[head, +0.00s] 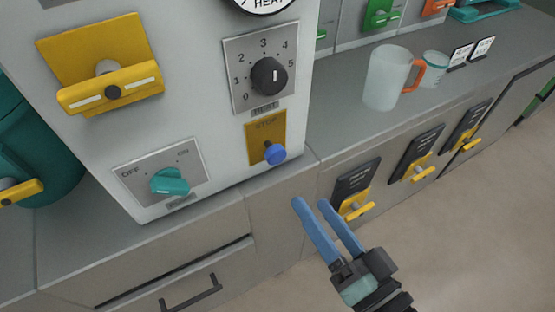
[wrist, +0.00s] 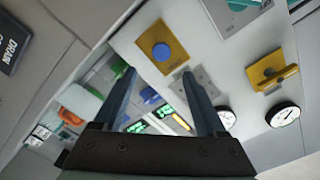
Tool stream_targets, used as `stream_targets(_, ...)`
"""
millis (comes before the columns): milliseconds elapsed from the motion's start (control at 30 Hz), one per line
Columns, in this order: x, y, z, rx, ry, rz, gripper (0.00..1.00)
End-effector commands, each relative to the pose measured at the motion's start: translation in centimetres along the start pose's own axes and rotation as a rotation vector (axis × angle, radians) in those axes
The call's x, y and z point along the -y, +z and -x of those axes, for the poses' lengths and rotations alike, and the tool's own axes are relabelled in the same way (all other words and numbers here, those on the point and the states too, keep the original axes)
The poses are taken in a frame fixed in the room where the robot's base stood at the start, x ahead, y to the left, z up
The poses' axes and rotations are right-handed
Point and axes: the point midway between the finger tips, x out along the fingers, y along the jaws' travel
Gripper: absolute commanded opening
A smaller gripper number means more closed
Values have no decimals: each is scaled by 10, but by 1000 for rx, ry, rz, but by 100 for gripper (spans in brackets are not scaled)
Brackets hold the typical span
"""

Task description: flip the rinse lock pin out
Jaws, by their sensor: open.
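My gripper (head: 312,203) is open and empty, with two blue fingers apart, in front of the grey cabinet. Its fingers also show in the wrist view (wrist: 158,75). Just right of it on the cabinet front is a dark labelled plate with a yellow latch (head: 356,204). Two more such latches, a middle one (head: 419,172) and a far one (head: 471,142), follow to the right. Their lettering is too small to read, so I cannot tell which is the rinse lock pin. A dark plate (wrist: 12,42) reading "DRAIN" shows at the wrist view's left.
A white machine (head: 205,110) on the counter carries a black dial (head: 268,76), a blue stop button (head: 274,153), a teal switch (head: 170,181) and a yellow handle (head: 110,90). A jug (head: 386,78) and cup (head: 433,68) stand on the counter. The floor at right is clear.

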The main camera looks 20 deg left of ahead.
Motion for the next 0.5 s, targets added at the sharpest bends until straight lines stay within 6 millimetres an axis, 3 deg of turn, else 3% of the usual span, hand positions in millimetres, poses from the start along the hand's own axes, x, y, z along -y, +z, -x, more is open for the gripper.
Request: stream_targets(500,2,-1,-96,2,-5,2,74)
